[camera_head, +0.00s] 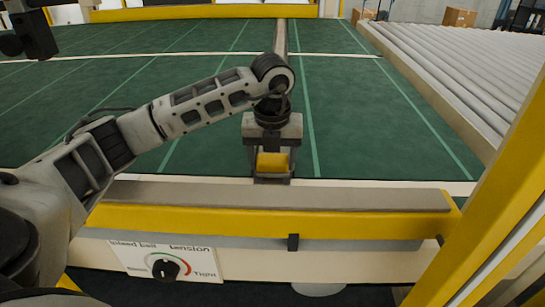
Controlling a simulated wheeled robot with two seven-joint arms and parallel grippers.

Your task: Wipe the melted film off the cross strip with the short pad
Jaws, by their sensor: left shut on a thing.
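My left arm comes in from the left, and my left gripper (272,150) points down at the middle of the picture. It is shut on a short yellow pad (272,162). The cross strip (350,197) appears to be the long grey-topped bar with a yellow front, running across just in front of the pad. The pad looks to be above or just behind the bar's far edge; I cannot tell whether it touches. No melted film can be made out on the grey top. My right gripper is not in view.
A green belt (400,120) with pale lines spreads behind the bar. A roller bed (470,75) lies at right, and a yellow post (480,235) stands at front right. A tension dial (165,268) is on the front panel. Boxes (459,17) stand far back.

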